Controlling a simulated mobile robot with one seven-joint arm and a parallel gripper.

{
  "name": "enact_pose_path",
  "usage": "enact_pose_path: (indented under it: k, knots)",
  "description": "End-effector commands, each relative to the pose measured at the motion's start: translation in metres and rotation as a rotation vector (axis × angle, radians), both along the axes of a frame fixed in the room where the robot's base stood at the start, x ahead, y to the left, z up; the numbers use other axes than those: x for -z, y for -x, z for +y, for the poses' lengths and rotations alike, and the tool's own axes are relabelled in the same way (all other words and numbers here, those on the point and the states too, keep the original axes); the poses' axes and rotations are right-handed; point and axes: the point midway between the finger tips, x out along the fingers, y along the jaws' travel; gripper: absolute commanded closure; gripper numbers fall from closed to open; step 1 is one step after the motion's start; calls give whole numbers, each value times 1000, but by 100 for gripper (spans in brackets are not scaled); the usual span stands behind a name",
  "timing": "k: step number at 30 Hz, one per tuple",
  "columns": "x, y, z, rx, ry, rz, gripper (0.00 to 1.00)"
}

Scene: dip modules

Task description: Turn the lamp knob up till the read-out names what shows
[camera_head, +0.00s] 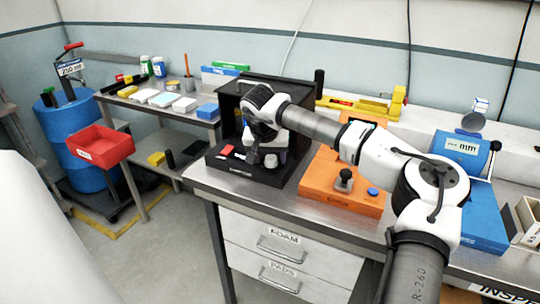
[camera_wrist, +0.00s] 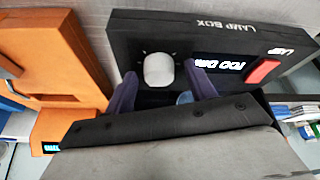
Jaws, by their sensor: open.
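The black lamp box (camera_head: 243,182) stands on the bench, its low front panel in front of a tall dark hood. In the wrist view its pale round knob (camera_wrist: 158,66) shows between my fingertips, with tick marks around it. I see no clear contact. My gripper (camera_wrist: 160,76) is open, its two purple fingers on either side of the knob. The lit read-out (camera_wrist: 218,65) beside the knob shows white letters that seem to start "TOO D"; the rest is unclear. A red switch (camera_wrist: 264,70) labelled LAMP sits beyond it. In the head view my gripper (camera_head: 256,156) partly covers the panel.
An orange unit (camera_head: 330,194) with a black knob and blue button stands right of the lamp box. A blue unit (camera_head: 480,228) is farther right. A side table (camera_head: 150,105) with small blocks is at left. The bench's front strip is clear.

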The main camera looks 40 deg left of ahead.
Motion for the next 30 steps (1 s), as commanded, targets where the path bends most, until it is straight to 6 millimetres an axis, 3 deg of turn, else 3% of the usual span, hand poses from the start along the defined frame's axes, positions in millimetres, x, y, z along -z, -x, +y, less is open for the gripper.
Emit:
enact_pose_path:
  k: [1,11,20,30]
  knots:
    - [0,0,0,0,0,0,48]
    - [0,0,0,0,0,0,89]
    - [-1,0,0,40,1,-1,89]
    - [-2,0,3,266,1,-3,89]
